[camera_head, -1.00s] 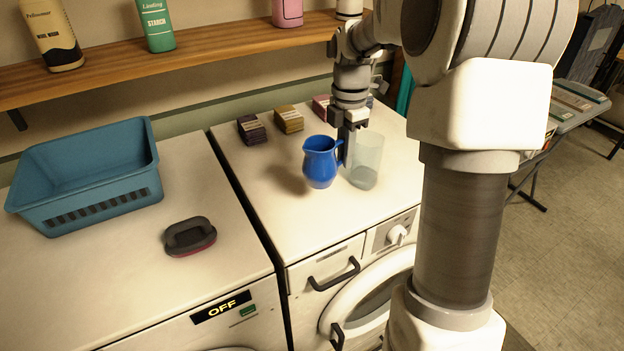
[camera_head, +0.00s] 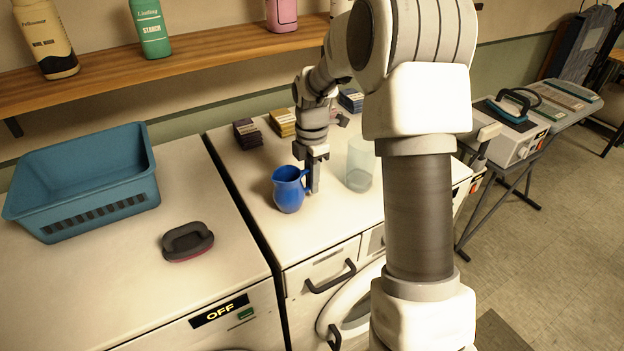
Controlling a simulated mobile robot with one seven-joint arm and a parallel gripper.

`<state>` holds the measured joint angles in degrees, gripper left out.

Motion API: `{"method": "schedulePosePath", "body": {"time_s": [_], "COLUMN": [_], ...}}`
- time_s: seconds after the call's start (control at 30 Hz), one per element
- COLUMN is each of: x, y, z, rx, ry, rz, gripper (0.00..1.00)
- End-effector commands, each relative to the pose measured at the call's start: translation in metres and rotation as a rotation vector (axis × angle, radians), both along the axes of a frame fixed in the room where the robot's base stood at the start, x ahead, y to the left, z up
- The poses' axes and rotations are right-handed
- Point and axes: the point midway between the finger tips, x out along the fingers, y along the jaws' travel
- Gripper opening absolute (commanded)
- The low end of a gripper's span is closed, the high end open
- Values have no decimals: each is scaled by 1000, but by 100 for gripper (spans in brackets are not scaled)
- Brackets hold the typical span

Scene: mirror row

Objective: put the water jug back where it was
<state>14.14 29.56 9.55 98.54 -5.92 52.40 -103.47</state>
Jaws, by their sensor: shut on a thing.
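The blue water jug (camera_head: 288,192) is upright over the top of the right-hand washing machine (camera_head: 250,182), near the machine's left side. My gripper (camera_head: 313,184) points down at the jug's right side and is shut on its handle. I cannot tell whether the jug's base touches the machine top or hangs just above it. A clear, empty-looking tumbler (camera_head: 360,164) stands to the right of my gripper, apart from the jug and partly behind my arm.
Stacked small packets, purple (camera_head: 247,133) and yellow (camera_head: 282,122), sit behind the jug. A blue basket (camera_head: 100,207) and a dark brush (camera_head: 187,241) rest on the left machine. A shelf (camera_head: 190,54) with bottles hangs above. The machine top left of the jug is bare.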

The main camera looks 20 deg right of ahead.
Motion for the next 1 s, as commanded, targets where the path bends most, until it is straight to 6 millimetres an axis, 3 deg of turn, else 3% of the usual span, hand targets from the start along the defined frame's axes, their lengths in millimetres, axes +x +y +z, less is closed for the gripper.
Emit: {"method": "schedulePosePath", "body": {"time_s": [0.17,0.2,0.33,0.73,1.0], "x": [0,0,0,0,1], "y": [0,0,0,0,0], "z": [-4,-3,-3,4,55], "rx": [0,0,0,-1,-1], "ry": [-1,0,0,-1,-6], "rz": [0,0,0,0,-1], "gripper": [0,21,44,46,46]}}
